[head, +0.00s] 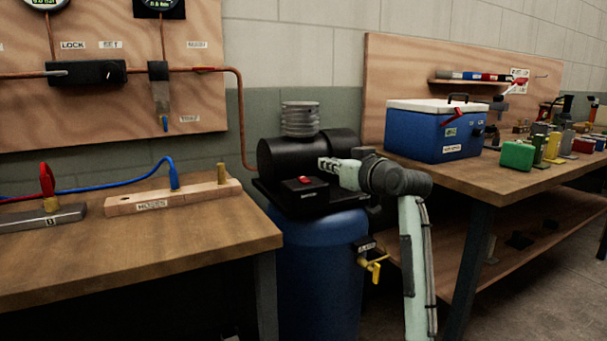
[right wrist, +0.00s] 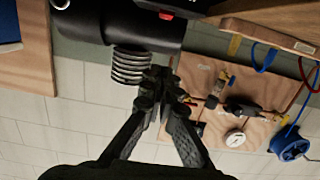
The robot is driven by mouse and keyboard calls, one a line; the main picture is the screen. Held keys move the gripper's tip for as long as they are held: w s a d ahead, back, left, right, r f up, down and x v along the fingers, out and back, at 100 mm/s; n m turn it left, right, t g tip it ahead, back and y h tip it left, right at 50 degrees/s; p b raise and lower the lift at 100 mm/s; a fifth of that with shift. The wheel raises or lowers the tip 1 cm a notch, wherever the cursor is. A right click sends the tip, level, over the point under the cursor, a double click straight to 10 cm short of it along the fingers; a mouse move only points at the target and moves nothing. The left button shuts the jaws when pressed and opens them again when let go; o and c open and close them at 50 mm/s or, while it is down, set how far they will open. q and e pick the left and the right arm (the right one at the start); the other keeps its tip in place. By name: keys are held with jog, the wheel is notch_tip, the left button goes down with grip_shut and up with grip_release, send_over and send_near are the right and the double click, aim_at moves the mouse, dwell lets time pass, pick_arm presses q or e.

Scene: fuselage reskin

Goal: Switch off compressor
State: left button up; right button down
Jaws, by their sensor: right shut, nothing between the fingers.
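The compressor has a blue tank (head: 318,265), a black motor (head: 292,158) and a silver ribbed cylinder (head: 300,118) on top. A black switch box (head: 305,200) with a red rocker switch (head: 305,180) sits at its front. My right gripper (head: 325,163) is shut and empty, close to the right of the switch and a little above it in the picture; contact cannot be told. In the right wrist view the shut fingers (right wrist: 160,85) overlap the ribbed cylinder (right wrist: 131,66), and the red switch (right wrist: 166,15) shows at the top edge. My left gripper is not in view.
A wooden bench (head: 150,235) with a hose block (head: 170,197) stands at left, below a gauge board (head: 110,120). A second bench (head: 490,183) at right carries a blue cooler (head: 435,130). A yellow valve (head: 375,268) sticks out of the tank's right side.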

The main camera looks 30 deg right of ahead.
send_over(307, 182)
jog(key=shift+s+a+f+p, duration=0.15)
jog(key=shift+f+p, duration=0.3)
jog(key=shift+f, duration=0.2)
notch_tip(307, 182, down, 3)
jog(key=shift+r, duration=0.15)
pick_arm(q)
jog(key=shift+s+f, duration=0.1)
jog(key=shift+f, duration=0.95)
pick_arm(e)
jog(key=shift+w+f, duration=0.2)
jog(key=shift+f, duration=0.5)
